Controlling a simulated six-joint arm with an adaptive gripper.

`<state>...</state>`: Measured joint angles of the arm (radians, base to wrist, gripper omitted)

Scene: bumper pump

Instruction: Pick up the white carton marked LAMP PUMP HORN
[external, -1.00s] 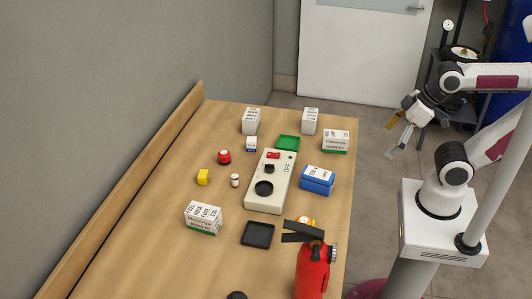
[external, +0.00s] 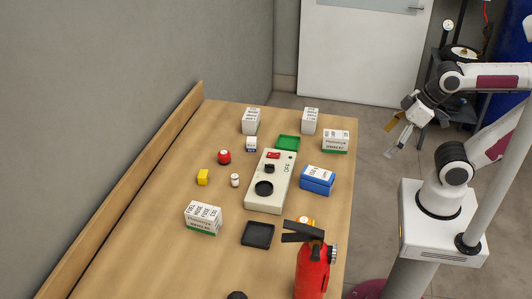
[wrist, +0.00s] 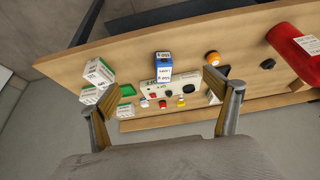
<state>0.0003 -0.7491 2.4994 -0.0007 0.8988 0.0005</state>
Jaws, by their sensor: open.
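Several white cartons with black lettering stand on the wooden table. In the external view, one is at the back left (external: 251,121), one at the back right (external: 310,121), one with a green base at the right edge (external: 336,141), and another with a green base at the front left (external: 203,217). The lettering is too small to tell which reads LAMP PUMP HORN. In the wrist view, a white carton (wrist: 98,72) shows at the left, near the left finger. My gripper (external: 398,137) is open and empty, right of the table and apart from every carton.
A cream control box (external: 258,203) sits mid-table, with a blue carton (external: 317,181), green tray (external: 288,142), black tray (external: 257,234), red button (external: 224,157) and yellow block (external: 203,177) around it. A red fire extinguisher (external: 312,268) stands at the front right. The table's left part is clear.

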